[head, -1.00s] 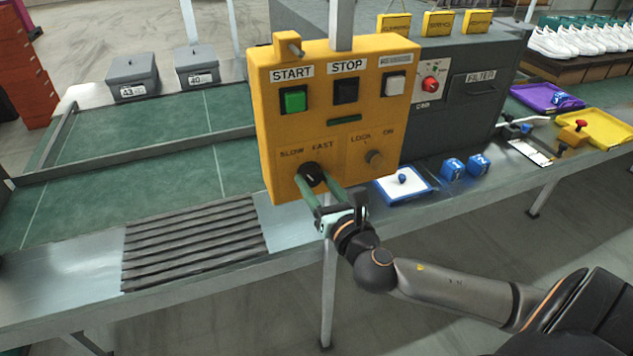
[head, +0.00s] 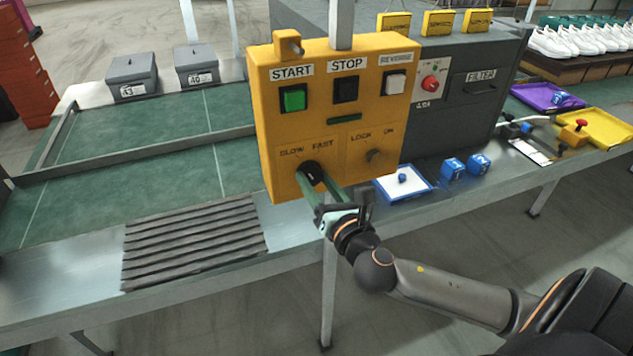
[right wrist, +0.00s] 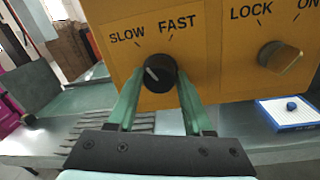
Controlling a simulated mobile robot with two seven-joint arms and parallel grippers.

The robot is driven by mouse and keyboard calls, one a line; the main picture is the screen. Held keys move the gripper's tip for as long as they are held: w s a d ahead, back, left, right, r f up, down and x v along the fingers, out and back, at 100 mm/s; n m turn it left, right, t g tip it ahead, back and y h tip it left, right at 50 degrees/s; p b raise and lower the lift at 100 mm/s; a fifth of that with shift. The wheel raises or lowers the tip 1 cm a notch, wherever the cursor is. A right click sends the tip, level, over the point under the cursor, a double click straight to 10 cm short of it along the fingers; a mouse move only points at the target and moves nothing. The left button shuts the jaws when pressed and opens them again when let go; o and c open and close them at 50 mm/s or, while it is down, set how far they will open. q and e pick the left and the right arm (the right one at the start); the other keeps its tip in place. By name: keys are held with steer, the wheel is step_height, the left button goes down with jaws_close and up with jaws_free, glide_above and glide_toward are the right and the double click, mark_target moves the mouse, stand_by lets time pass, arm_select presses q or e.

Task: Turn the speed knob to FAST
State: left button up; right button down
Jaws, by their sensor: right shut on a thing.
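The black speed knob (head: 309,168) sits low on the left of the yellow control box (head: 328,130), under the words SLOW and FAST. It also shows in the right wrist view (right wrist: 161,72), where its white pointer line slants up and left, toward the SLOW side. My right gripper (head: 314,174) comes from below right, with its green fingers on either side of the knob. The right wrist view shows it shut on the knob, one finger at each side. My left gripper is not in view.
A LOCK/ON knob (head: 374,156) is just right of the speed knob. Above are a green START button (head: 294,98), a black STOP button (head: 345,90) and a white button (head: 395,83). A blue-rimmed tray (head: 418,192) lies right of the box.

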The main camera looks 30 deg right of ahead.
steer(key=m+b, duration=0.1)
steer(key=m, duration=0.5)
steer(key=shift+f+m, duration=0.1)
steer(key=shift+m, duration=0.2)
steer(key=m+h+b, duration=0.1)
steer(key=m, duration=0.5)
steer(key=shift+m, duration=0.3)
steer(key=shift+c, duration=1.5)
jaws_free()
steer(key=v, duration=1.2)
steer(key=shift+s+f, duration=0.2)
steer(key=shift+s, duration=0.05)
